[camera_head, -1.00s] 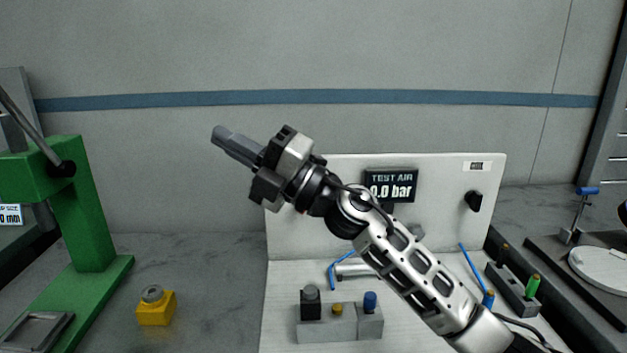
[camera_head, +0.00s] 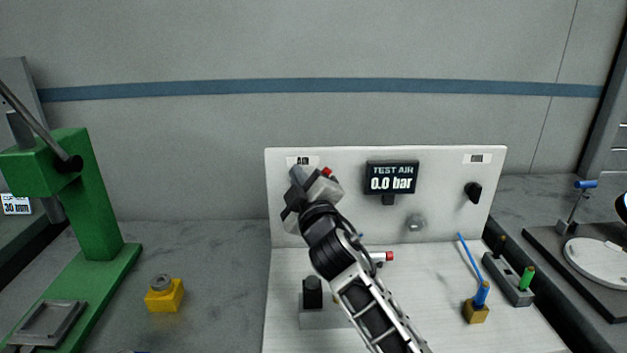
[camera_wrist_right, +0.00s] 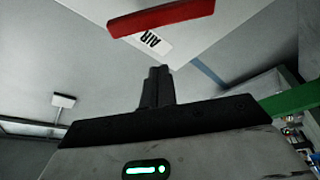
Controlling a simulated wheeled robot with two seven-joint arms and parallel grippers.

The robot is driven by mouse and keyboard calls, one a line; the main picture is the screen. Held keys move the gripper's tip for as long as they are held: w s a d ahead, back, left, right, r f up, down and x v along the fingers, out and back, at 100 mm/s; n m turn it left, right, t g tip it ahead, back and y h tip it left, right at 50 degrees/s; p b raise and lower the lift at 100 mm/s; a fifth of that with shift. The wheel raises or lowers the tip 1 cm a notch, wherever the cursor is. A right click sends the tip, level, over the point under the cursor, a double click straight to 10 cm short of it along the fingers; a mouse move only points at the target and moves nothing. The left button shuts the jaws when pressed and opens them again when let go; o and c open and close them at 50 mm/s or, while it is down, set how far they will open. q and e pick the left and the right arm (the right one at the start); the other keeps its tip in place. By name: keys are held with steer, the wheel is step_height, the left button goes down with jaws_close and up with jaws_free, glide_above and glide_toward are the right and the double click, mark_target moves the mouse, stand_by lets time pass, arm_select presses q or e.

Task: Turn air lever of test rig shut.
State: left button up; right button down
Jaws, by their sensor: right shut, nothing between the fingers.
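The test rig's white panel (camera_head: 440,220) stands upright at the centre, with a display (camera_head: 391,178) reading TEST AIR 0.0 bar. The red air lever shows in the head view as a small red tip (camera_head: 327,171) just beside my right gripper (camera_head: 298,176); the rest of it is hidden behind the gripper. In the right wrist view the red lever (camera_wrist_right: 160,17) crosses the top, next to the AIR label (camera_wrist_right: 153,41). My right gripper (camera_wrist_right: 157,75) is shut and empty, its fingertips a little short of the lever in that view. My left gripper is not in view.
A black knob (camera_head: 473,193) sits on the panel's right. Grey block fixtures (camera_head: 315,318) and a brass block with a blue plug (camera_head: 476,312) stand on the rig's base.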

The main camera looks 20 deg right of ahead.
steer(key=shift+w+d+f+p, duration=0.15)
steer(key=shift+d+f, duration=0.4)
steer(key=shift+d, duration=0.25)
steer(key=shift+w+d+f+p, duration=0.15)
steer(key=shift+d+f, duration=0.35)
steer(key=shift+d, duration=0.25)
steer(key=shift+s, duration=0.1)
steer(key=shift+d+f+m+b, duration=0.1)
steer(key=shift+d+m+b, duration=0.05)
steer(key=shift+m+b, duration=0.3)
